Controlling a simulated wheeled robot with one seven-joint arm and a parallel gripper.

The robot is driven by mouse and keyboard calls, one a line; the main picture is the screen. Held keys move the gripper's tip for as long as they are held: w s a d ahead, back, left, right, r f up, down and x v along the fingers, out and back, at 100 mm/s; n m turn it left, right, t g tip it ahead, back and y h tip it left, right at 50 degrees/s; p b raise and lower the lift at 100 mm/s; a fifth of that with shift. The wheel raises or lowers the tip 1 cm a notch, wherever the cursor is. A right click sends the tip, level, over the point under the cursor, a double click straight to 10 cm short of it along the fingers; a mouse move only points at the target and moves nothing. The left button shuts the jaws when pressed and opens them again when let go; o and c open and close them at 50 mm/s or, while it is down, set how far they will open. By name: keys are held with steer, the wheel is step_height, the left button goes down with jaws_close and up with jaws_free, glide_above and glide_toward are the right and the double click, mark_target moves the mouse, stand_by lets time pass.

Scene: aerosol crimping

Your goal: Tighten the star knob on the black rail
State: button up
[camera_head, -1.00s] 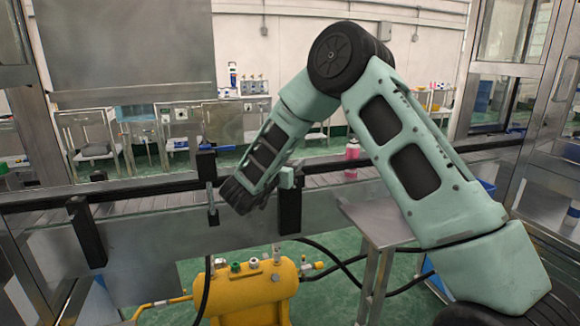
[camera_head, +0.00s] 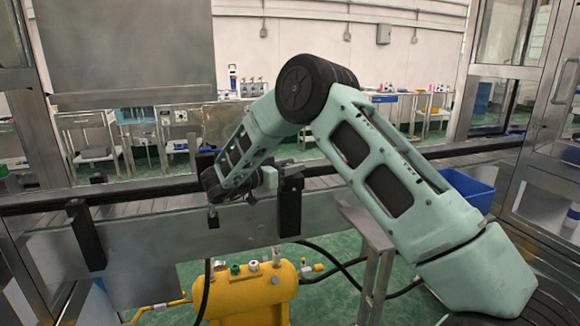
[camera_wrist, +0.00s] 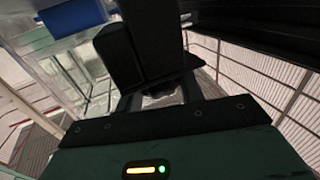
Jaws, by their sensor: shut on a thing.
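The black rail (camera_head: 135,194) runs along the conveyor, with black upright brackets (camera_head: 290,205) on its near side. My gripper (camera_wrist: 160,97) is at the rail, beside the bracket right of the middle. In the head view my gripper (camera_head: 277,176) is small and partly hidden by my wrist. In the wrist view its fingers are closed on a small dark thing, which I take to be the star knob (camera_wrist: 160,92). The knob's shape is mostly hidden. A tall black block (camera_wrist: 145,50) stands just beyond the fingers.
A yellow tank (camera_head: 255,292) with fittings and hoses stands below the conveyor. A grey metal stand (camera_head: 376,245) is close to my arm. A blue bin (camera_head: 470,190) is at the right. A grey panel (camera_head: 125,45) hangs at upper left.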

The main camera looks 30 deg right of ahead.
steer(key=o, duration=1)
steer(key=a+b, duration=0.1)
steer(key=a, duration=0.6)
steer(key=shift+s+a, duration=0.1)
steer(key=shift+a, duration=0.1)
